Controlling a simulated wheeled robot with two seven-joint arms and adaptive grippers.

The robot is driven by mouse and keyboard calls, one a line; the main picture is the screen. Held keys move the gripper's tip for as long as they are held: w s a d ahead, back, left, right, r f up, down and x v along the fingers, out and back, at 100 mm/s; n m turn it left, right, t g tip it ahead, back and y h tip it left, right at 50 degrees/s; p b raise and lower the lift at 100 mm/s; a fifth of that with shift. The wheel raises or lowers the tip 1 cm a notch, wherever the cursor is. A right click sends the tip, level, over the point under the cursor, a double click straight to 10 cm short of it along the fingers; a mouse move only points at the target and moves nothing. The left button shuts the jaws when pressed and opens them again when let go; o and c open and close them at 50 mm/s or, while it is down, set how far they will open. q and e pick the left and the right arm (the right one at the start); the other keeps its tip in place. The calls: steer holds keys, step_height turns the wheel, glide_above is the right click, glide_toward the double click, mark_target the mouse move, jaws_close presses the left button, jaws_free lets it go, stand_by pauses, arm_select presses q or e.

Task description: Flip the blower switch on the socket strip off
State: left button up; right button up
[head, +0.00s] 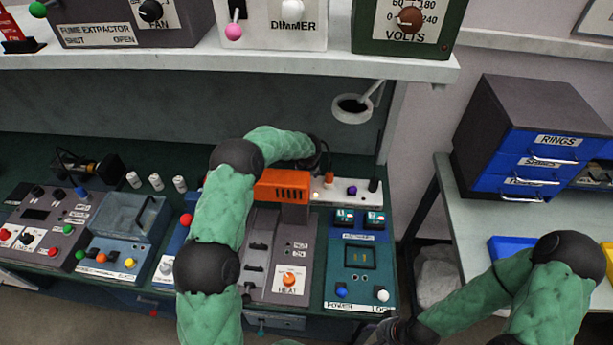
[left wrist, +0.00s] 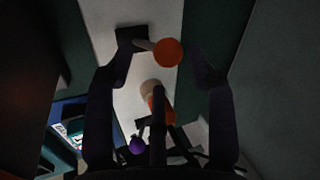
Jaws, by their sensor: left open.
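The white socket strip (head: 366,192) lies at the back of the bench, its left part hidden behind my left arm. In the left wrist view the strip (left wrist: 105,18) carries a toggle with an orange ball tip (left wrist: 167,52), tilted to the right. An orange plug (left wrist: 160,105) and a purple knob (left wrist: 137,146) sit further down; the purple knob (head: 352,190) also shows in the head view. I can read no blower label. My left gripper (left wrist: 163,70) is open, its fingers on either side of the orange ball, apart from it. My right gripper (head: 394,332) is at the bottom edge, its fingers unclear.
A heat unit (head: 271,268) and a teal power unit (head: 360,262) stand in front of the strip. A shelf (head: 250,65) with control boxes overhangs the bench. A ring holder (head: 352,108) hangs below it. A blue drawer cabinet (head: 530,130) stands at the right.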

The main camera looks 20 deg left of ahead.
arm_select(q)
steer(key=v, duration=0.9)
